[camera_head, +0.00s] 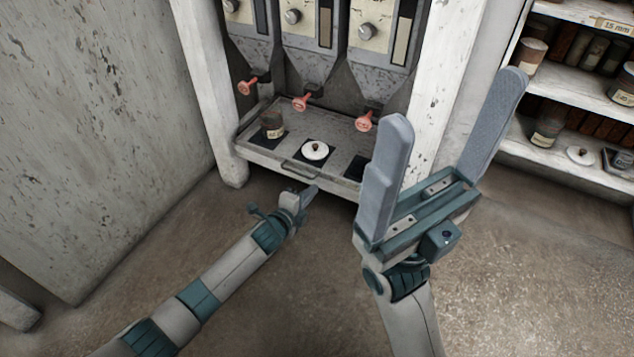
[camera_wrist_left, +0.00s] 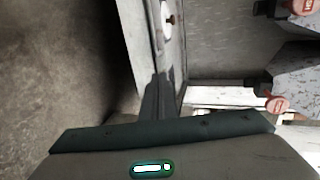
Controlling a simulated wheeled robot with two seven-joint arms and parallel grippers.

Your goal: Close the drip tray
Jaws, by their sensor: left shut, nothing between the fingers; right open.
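The grey drip tray (camera_head: 262,156) sticks out from under the dispenser, with a bar handle (camera_head: 300,172) on its front. On it stand a brown jar (camera_head: 272,125) and a white lid with a dark knob (camera_head: 315,150); the lid also shows in the left wrist view (camera_wrist_left: 168,18). My left gripper (camera_head: 309,192) is shut and empty, just in front of the tray's front near the handle; whether it touches is unclear. In the left wrist view its fingers (camera_wrist_left: 158,95) point at the tray front. My right gripper (camera_head: 455,110) is open and empty, raised near the camera, hiding the tray's right end.
Hoppers with red knobs (camera_head: 301,103) hang above the tray between white posts (camera_head: 212,90). A shelf (camera_head: 570,90) with jars stands at the right. A scuffed wall panel (camera_head: 90,140) is at the left. The floor (camera_head: 220,235) in front is clear.

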